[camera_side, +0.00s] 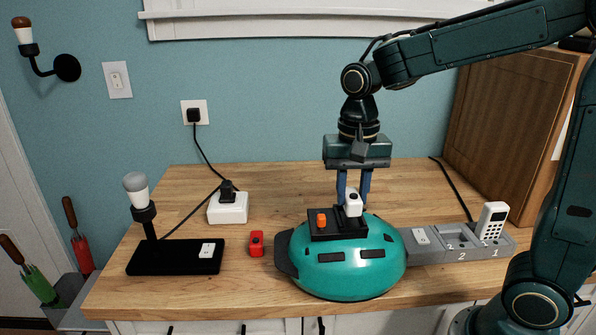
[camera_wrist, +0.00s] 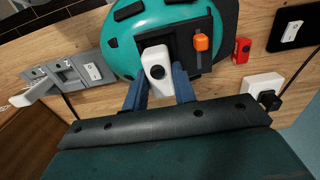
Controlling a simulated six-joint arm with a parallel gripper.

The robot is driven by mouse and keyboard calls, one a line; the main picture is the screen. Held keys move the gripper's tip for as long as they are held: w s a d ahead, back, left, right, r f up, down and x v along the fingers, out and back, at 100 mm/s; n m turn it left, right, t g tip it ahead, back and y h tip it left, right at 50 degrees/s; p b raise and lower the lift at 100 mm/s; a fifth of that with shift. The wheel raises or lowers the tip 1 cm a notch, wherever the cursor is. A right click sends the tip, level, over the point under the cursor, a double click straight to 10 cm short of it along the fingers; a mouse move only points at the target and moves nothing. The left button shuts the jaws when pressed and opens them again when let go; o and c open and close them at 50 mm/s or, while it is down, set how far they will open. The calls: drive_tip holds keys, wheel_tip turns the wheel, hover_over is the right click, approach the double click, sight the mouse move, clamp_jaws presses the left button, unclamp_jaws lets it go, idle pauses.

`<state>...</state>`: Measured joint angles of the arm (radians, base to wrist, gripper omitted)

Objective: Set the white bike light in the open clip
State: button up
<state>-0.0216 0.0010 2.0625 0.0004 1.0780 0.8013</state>
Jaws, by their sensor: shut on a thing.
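The white bike light (camera_side: 353,203) is upright between the blue fingers of my gripper (camera_side: 353,196), which is shut on it. It also shows in the wrist view (camera_wrist: 157,68), with a dark round spot on its end. The light is at the right part of a black plate (camera_side: 333,232) on top of the teal helmet (camera_side: 345,272). An orange piece (camera_side: 321,220) stands on the plate to the left of the light. The open clip is hidden behind the light and fingers. I cannot tell whether the light touches the plate.
A red light (camera_side: 256,243) lies left of the helmet. A white plug box (camera_side: 228,207) and a black stand with a lamp (camera_side: 138,259) are further left. A grey numbered tray (camera_side: 440,257) with a white handset (camera_side: 492,220) is right of the helmet.

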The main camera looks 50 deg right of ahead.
drive_tip(key=shift+f, duration=1.15)
idle(4.1)
drive_tip(key=o, duration=0.9)
drive_tip(key=c, duration=0.4)
drive_tip(key=shift+r, duration=0.15)
drive_tip(key=shift+r, duration=3.9)
